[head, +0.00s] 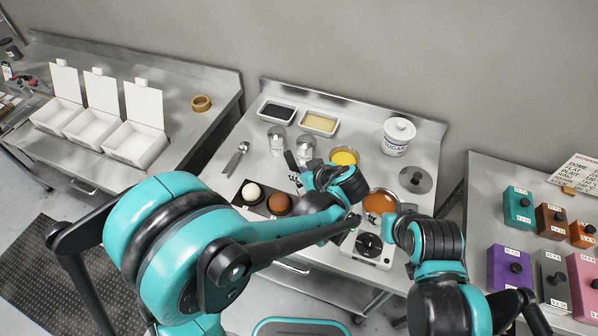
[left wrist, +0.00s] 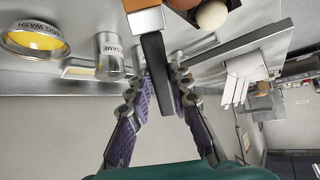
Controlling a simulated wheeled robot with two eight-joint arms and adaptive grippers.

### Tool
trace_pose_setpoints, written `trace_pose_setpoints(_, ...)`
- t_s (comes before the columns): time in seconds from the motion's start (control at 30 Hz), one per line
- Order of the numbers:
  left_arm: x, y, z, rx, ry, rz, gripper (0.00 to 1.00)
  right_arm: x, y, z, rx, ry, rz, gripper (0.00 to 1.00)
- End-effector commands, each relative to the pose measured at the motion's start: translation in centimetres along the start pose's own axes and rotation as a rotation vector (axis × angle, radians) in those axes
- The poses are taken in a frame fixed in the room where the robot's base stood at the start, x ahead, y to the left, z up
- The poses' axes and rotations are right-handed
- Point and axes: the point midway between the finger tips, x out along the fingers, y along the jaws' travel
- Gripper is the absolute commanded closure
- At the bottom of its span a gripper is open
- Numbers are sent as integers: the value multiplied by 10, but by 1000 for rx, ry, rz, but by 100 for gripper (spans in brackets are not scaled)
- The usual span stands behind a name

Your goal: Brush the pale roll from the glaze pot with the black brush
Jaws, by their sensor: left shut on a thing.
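My left gripper (head: 299,182) is shut on the black brush (head: 291,160), just right of the rolls. The pale roll (head: 252,191) sits beside a brown roll (head: 278,203) on a dark tray (head: 238,200); the pale roll also shows in the left wrist view (left wrist: 212,15). The glaze pot (head: 380,201), with orange-brown liquid, stands on a hot plate (head: 372,246). My right gripper (head: 386,224) is near the pot, its fingers hard to make out.
A yellow egg-wash bowl (head: 344,157), metal shakers (head: 277,138), two small trays (head: 319,123), a sugar jar (head: 398,137) and a lid (head: 415,180) stand behind. White boxes (head: 130,142) are on the left table, coloured blocks (head: 518,208) on the right.

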Motion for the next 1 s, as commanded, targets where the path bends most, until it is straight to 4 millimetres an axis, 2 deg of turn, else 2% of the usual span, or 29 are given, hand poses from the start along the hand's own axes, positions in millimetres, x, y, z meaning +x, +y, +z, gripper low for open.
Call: trace_pose_setpoints(1.0,5,0,5,0,0,0,100,6,0,4,0,0,0,60)
